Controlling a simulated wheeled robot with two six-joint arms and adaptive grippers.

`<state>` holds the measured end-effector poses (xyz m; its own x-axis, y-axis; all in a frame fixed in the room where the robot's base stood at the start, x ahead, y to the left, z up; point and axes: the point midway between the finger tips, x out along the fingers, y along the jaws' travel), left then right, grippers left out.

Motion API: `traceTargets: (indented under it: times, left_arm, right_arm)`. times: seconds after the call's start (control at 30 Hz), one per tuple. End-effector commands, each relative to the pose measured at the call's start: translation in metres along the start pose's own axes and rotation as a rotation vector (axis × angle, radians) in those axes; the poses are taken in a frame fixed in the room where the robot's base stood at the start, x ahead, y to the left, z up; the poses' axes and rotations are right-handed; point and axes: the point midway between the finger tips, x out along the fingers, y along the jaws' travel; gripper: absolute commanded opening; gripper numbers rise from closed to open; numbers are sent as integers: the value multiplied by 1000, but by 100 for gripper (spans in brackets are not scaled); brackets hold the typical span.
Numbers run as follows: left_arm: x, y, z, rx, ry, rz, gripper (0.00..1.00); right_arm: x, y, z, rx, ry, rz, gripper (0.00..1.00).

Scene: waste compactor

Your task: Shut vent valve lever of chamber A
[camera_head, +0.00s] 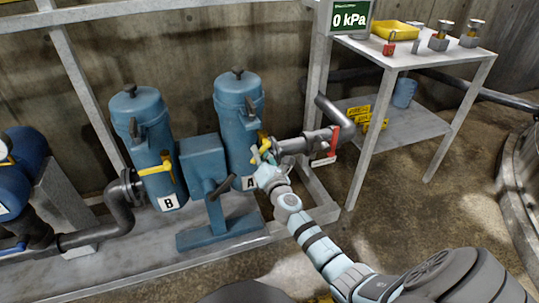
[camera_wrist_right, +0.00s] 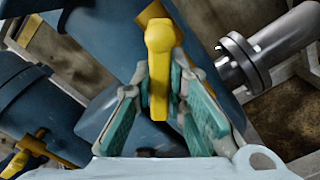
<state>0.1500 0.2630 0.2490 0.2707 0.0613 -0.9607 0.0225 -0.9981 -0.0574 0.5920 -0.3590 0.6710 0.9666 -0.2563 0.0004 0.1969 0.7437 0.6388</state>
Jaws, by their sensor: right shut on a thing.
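The blue chamber A (camera_head: 239,118) stands upright on the metal frame with an "A" label low on its front. Its yellow vent valve lever (camera_head: 264,139) is on the right side, partly hidden by my right gripper (camera_head: 259,156). In the right wrist view the yellow lever (camera_wrist_right: 158,70) sits between the fingers of my right gripper (camera_wrist_right: 160,88), which is shut on it. The lever's exact angle is hard to tell. My left gripper is not in view.
Chamber B (camera_head: 146,142) stands left with its own yellow lever (camera_head: 158,170). A blue block with a dark handle (camera_head: 220,188) sits between them. A pipe with a red lever (camera_head: 333,140) is right of chamber A. A gauge sign (camera_head: 349,18) reads 0 kPa. A metal table (camera_head: 440,58) stands right.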

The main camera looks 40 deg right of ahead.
Motion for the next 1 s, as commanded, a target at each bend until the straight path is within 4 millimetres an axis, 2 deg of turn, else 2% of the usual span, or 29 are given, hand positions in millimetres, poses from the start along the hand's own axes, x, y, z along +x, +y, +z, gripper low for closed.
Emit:
traceTargets:
  times: [0.3,0.6,1.0]
  left_arm:
    - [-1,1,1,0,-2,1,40]
    - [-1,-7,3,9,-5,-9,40]
    - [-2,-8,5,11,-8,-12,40]
  right_arm:
    - [1,14,-1,300,5,3,0]
    - [0,23,3,578,5,2,0]
    - [0,30,10,832,5,0,0]
